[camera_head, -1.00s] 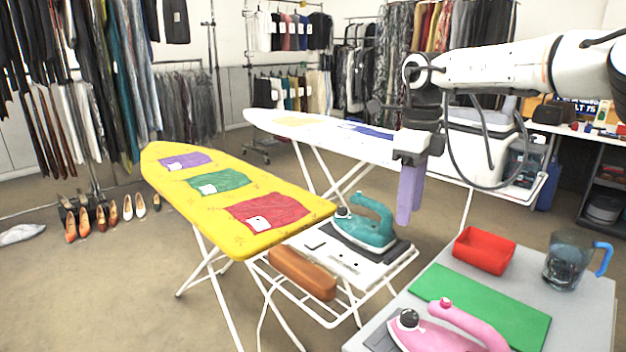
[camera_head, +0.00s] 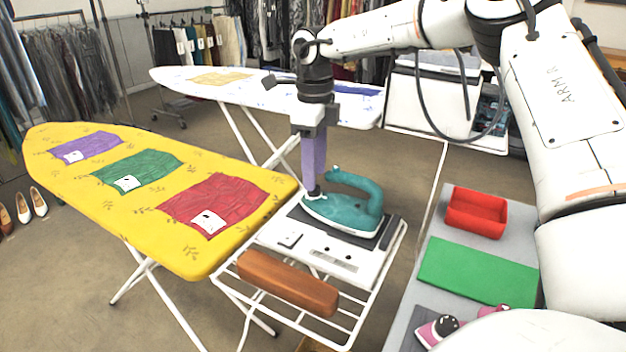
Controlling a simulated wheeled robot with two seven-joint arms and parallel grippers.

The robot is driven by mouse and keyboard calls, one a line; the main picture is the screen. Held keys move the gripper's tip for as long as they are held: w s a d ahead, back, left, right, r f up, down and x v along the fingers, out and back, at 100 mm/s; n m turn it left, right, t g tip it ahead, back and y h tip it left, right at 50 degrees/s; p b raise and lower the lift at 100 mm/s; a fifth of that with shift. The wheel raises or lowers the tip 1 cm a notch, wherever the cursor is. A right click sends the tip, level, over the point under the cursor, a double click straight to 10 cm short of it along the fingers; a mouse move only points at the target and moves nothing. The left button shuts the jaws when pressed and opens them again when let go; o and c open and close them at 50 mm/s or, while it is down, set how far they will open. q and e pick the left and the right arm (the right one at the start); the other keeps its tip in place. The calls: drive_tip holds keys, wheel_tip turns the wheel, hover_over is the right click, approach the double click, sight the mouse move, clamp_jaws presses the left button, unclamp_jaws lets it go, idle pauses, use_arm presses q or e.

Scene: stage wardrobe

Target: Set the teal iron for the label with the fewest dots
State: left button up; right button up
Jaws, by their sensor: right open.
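The teal iron (camera_head: 345,208) rests on a dark pad on the white iron station, on the wire rack at the end of the yellow ironing board (camera_head: 215,256). My right gripper (camera_head: 313,188) points down with purple fingers at the iron's front, by its dial; I cannot tell if it touches. It is open. Purple (camera_head: 88,147), green (camera_head: 138,172) and red (camera_head: 222,197) cloths lie on the board, each with a white label: purple's (camera_head: 74,156), green's (camera_head: 127,183) and red's (camera_head: 208,222). Their dots are too small to count surely. My left gripper is out of view.
A brown block (camera_head: 287,283) lies on the wire rack. The grey table at right holds a red tray (camera_head: 476,212), a green mat (camera_head: 470,270) and a pink iron (camera_head: 432,333), partly hidden by my arm. A white ironing board (camera_head: 225,92) stands behind.

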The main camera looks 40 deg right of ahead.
wheel_tip(320, 180, down, 2)
drive_tip(key=shift+f, duration=0.35)
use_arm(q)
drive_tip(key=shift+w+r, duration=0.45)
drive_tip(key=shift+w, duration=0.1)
use_arm(e)
drive_tip(key=shift+f, duration=0.1)
drive_tip(key=c, duration=1.1)
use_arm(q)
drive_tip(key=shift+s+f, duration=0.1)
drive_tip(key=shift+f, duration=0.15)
use_arm(e)
drive_tip(key=shift+o, duration=0.2)
drive_tip(key=shift+w, duration=0.1)
